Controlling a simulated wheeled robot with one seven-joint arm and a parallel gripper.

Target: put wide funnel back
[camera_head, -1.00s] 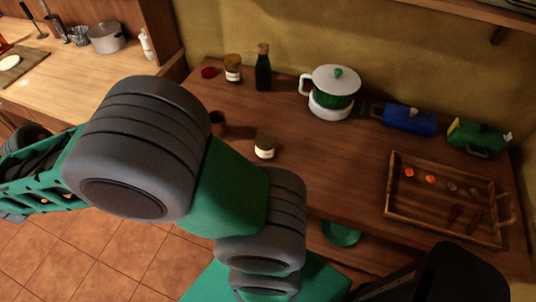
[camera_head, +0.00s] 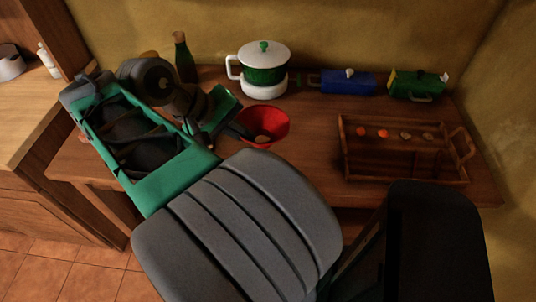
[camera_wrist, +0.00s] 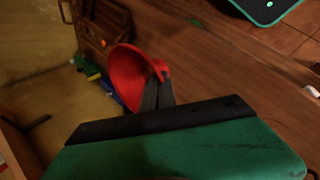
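The wide funnel is red and open-mouthed (camera_head: 278,121), in the middle of the head view, over the wooden counter in front of the white and green pot. In the wrist view the funnel (camera_wrist: 122,72) is tilted just beyond my fingertips. My gripper (camera_head: 246,133) reaches it from the left; in the wrist view the dark fingers (camera_wrist: 158,92) are close together on its edge. The gripper looks shut on the funnel. The funnel seems held just above the counter, but the exact gap cannot be told. A brownish spot shows inside its mouth.
A white and green pot (camera_head: 264,68), a dark bottle (camera_head: 184,60), a blue container (camera_head: 348,82) and a green container (camera_head: 416,85) stand along the wall. A wooden tray (camera_head: 397,172) with small pieces is at right. Counter between funnel and tray is clear.

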